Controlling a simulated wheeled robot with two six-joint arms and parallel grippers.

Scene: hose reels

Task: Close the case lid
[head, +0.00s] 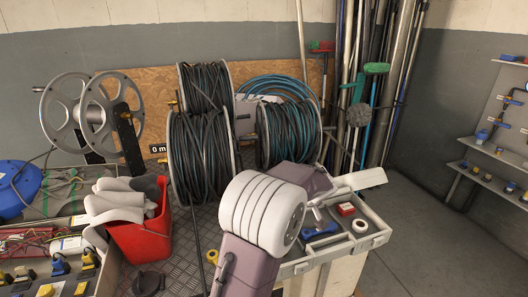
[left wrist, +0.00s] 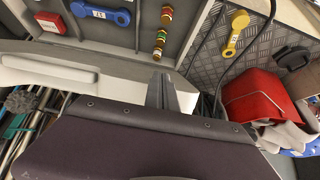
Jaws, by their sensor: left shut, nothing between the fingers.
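The grey case (head: 379,238) is open on the bench at the right. In it lie a red box (head: 346,209), a blue fitting (head: 320,230) and a white ring (head: 360,226). Its pale lid (head: 362,180) appears raised along the far side, partly hidden by my arm. In the left wrist view the lid (left wrist: 85,72) lies across the picture, below the case interior (left wrist: 118,35). My left gripper (left wrist: 162,88) is shut and empty, against or just beyond the lid; I cannot tell whether they touch. My right gripper is not in view.
Hose reels (head: 202,150) stand behind the case. Poles (head: 385,80) lean at the back. The floor (head: 430,250) on the right is clear.

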